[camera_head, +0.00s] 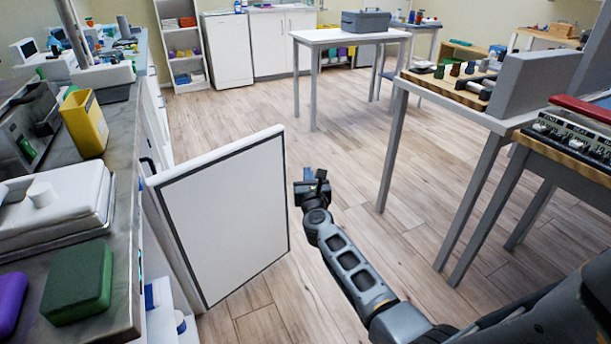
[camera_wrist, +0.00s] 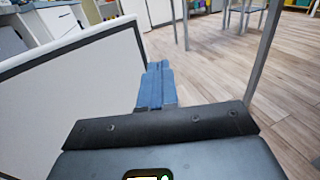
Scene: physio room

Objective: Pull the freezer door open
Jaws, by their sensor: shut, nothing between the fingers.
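The freezer door (camera_head: 225,218) stands wide open in the head view, swung out from the counter on the left, with its white inner panel and grey seal facing me. Part of the freezer inside shows at its foot, with blue and white items (camera_head: 158,300). My gripper (camera_head: 312,178) is just right of the door's free edge, apart from it, shut and empty. In the wrist view the shut fingers (camera_wrist: 157,82) point forward beside the door panel (camera_wrist: 75,100). The door's handle is hidden in both views.
The counter (camera_head: 130,215) on the left holds a yellow bin (camera_head: 84,122), a green block (camera_head: 78,282) and a white device. A grey-legged table (camera_head: 398,130) stands to the right. A white table (camera_head: 345,36) is farther back. The wooden floor between is clear.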

